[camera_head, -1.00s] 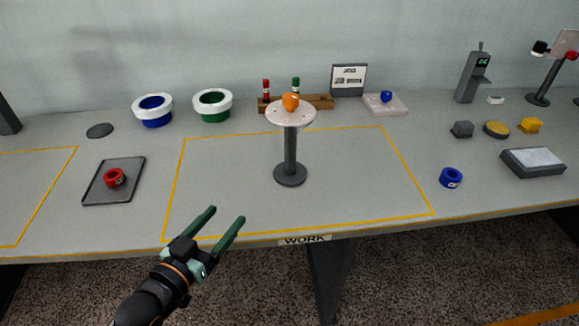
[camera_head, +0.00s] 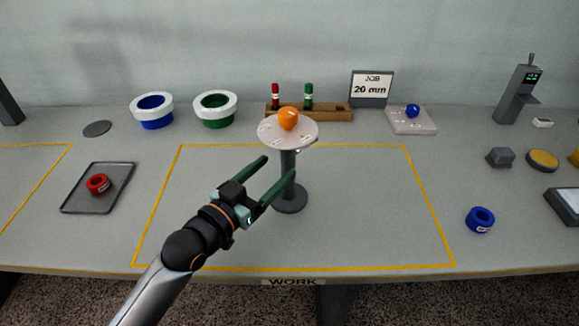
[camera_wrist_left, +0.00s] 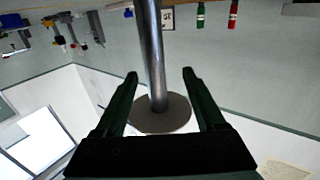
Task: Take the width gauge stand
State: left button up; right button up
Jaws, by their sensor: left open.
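A stand in the middle of the work area has a dark grey post (camera_head: 289,190) on a round base, with a round white plate (camera_head: 273,132) on top. An orange ball-like piece (camera_head: 288,119) sits on the plate. My left gripper (camera_head: 279,166) is open at the post, below the plate. One finger overlaps the post in the head view. In the left wrist view, the post (camera_wrist_left: 154,55) shows between the two open fingers (camera_wrist_left: 159,73), and I see no contact. My right gripper is in neither view.
A yellow outline (camera_head: 423,205) marks the work area around the stand. A wooden rack (camera_head: 340,113) with red and green pieces and a sign reading 20 mm (camera_head: 372,88) stand behind. A tray (camera_head: 110,193) with a red ring lies left; a blue ring (camera_head: 480,220) lies right.

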aim_at(296, 152)
pick_arm(q)
jog(key=shift+s+d+x, duration=0.1)
jog(key=shift+d+x, duration=0.05)
jog(key=shift+x, duration=1.8)
jog(key=shift+s+d+x, duration=0.1)
jog(key=shift+d+x, duration=0.05)
jog(key=shift+x, duration=1.8)
grip_shut()
jog(key=shift+r, duration=0.1)
